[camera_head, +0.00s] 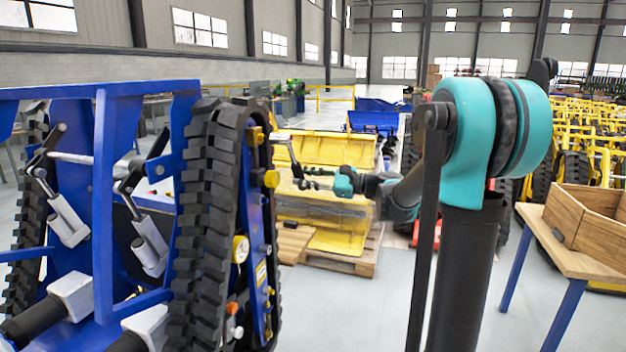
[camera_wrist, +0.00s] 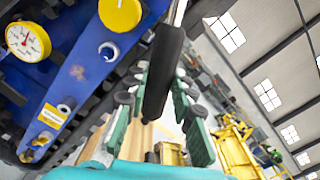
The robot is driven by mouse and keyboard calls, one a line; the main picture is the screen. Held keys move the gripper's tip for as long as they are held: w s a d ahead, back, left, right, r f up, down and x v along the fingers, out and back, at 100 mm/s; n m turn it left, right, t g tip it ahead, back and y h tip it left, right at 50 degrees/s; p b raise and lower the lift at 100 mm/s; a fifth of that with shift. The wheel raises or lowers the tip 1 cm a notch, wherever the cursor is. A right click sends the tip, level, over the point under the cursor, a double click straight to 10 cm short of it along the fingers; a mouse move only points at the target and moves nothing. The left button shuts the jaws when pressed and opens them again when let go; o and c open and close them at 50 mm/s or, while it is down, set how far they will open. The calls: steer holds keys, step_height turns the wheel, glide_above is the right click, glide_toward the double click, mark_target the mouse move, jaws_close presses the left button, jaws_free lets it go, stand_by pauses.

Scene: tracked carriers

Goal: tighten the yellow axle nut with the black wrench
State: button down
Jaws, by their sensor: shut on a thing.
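The black wrench (camera_wrist: 163,72) is between the fingers of my gripper (camera_wrist: 158,98), which is shut on its handle. In the head view the wrench (camera_head: 295,161) slants beside the blue tracked carrier (camera_head: 258,215), and my gripper (camera_head: 314,180) is to the right of the carrier's side. A round yellow part (camera_head: 271,178) sticks out of that side and looks like the axle nut. It seems to be the yellow round part (camera_wrist: 120,12) at the top of the wrist view. The wrench's far end runs out of the wrist view, so I cannot tell whether it touches the nut.
A yellow-rimmed gauge (camera_wrist: 28,41) and a silver bolt (camera_wrist: 108,50) are on the blue side plate. The black track (camera_head: 208,200) runs beside it. Yellow machine parts (camera_head: 340,225) lie on a wooden pallet behind. A table with a wooden crate (camera_head: 600,240) stands at the right.

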steer(key=w+d+r+n, duration=0.1)
steer(key=w+r+n, duration=0.2)
steer(key=r+n, duration=0.2)
steer(key=w+d+r+n, duration=0.1)
steer(key=w+r+n, duration=0.2)
steer(key=r+n, duration=0.3)
steer(key=shift+w+r+n, duration=0.3)
steer(key=shift+w+r, duration=0.1)
steer(key=shift+r, duration=0.55)
steer(key=shift+x, duration=1.6)
stand_by(2.2)
stand_by(0.4)
steer(key=c, duration=1.9)
jaws_free()
jaws_close()
